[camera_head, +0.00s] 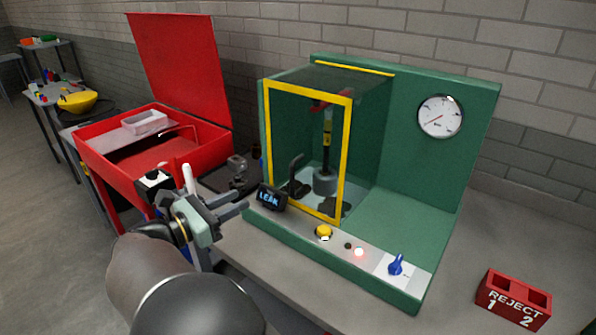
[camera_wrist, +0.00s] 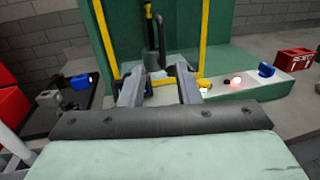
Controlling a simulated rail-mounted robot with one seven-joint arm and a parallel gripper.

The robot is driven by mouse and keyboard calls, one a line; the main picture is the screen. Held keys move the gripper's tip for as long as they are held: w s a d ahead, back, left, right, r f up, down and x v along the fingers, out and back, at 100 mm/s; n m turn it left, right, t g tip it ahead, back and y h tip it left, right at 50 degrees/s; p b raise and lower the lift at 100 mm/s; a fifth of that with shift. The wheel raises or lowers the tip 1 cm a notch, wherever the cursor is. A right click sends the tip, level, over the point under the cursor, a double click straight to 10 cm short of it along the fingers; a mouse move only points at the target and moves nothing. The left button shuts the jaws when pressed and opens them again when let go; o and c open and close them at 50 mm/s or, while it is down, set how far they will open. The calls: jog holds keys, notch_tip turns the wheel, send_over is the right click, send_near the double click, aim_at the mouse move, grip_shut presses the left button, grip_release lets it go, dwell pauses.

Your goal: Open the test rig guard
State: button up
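The green test rig (camera_head: 410,220) stands on the grey bench. Its guard (camera_head: 347,150) is a clear panel in a yellow frame, standing upright across the front of the left compartment; it looks closed. A dark handle (camera_head: 294,172) shows near the guard's lower left; it also shows in the wrist view (camera_wrist: 162,38). Behind the guard is a grey part with a black upright shaft (camera_head: 326,150). My gripper (camera_head: 243,200) is to the left of the guard, apart from the handle. In the wrist view its two fingers (camera_wrist: 158,80) are spread with nothing between them.
A "LEAK" display (camera_head: 271,197), yellow button (camera_head: 323,231), lit red lamp (camera_head: 359,252) and blue knob (camera_head: 396,265) line the rig's front. A red open-lidded box (camera_head: 100,160) stands left; a red REJECT block (camera_head: 512,298) lies right. Bench at right is mostly clear.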

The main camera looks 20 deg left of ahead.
jog(key=p, duration=0.3)
send_over(292, 193)
jog(key=shift+w, duration=0.35)
jog(key=shift+a, duration=0.1)
grip_shut()
jog(key=shift+s, duration=0.1)
